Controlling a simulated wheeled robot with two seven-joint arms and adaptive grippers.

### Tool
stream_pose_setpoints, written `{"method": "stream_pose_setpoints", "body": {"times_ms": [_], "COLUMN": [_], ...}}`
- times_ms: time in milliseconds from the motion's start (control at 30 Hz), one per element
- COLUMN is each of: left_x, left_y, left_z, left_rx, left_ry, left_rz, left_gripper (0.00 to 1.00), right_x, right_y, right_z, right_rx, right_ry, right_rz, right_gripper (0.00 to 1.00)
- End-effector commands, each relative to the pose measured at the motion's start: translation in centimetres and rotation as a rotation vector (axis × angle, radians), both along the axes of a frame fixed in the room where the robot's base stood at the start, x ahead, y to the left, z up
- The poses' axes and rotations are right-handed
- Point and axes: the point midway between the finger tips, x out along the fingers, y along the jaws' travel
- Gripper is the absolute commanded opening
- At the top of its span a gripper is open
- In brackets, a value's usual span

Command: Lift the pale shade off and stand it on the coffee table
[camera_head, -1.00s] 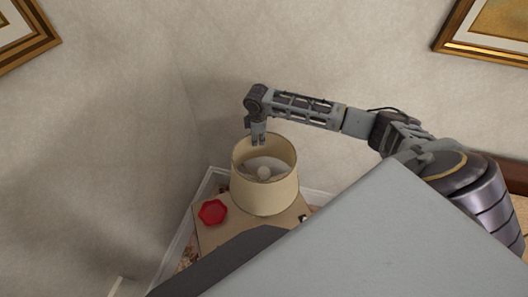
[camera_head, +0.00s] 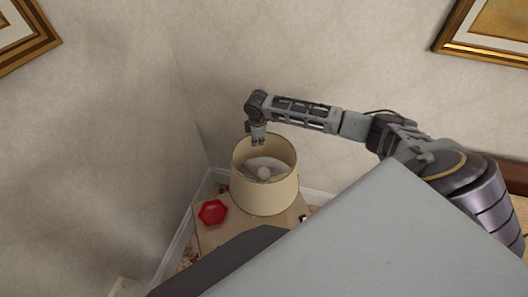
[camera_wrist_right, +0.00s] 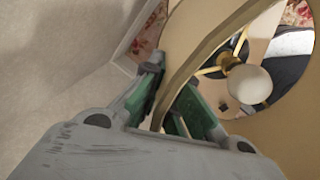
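The pale shade (camera_head: 265,191) is a cream, open-topped drum on the lamp, upright on the small wooden table (camera_head: 212,236). A white bulb (camera_head: 264,173) and inner fitting show inside it; in the wrist view the bulb (camera_wrist_right: 249,84) hangs by brass spokes. My right gripper (camera_head: 258,141) points down at the shade's far rim. In the right wrist view its two green-padded fingers (camera_wrist_right: 172,92) are apart, one on each side of the shade's wall (camera_wrist_right: 205,48), with a gap showing. My left gripper is not in view, and no coffee table shows clearly.
Walls (camera_head: 110,130) meet in a corner close behind. Framed pictures (camera_head: 490,32) hang on the walls. A large grey part of mine covers the lower right.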

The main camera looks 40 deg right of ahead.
Motion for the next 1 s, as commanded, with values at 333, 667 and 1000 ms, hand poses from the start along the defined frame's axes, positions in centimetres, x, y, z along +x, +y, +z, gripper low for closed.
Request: {"method": "stream_pose_setpoints", "body": {"times_ms": [333, 667, 1000], "left_x": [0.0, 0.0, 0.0], "left_y": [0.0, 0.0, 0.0], "left_z": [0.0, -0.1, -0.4], "left_rx": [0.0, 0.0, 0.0], "left_ry": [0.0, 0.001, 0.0], "left_rz": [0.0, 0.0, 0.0], "left_gripper": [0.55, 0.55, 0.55], "right_x": [0.0, 0.1, 0.1], "right_y": [0.0, 0.0, 0.0], "right_z": [0.0, 1.8, 6.7], "right_rx": [0.0, 0.0, 0.001], "right_ry": [0.0, -0.001, -0.002], "right_rz": [0.0, 0.0, -0.001], "right_gripper": [0.0, 0.0, 0.0]}}
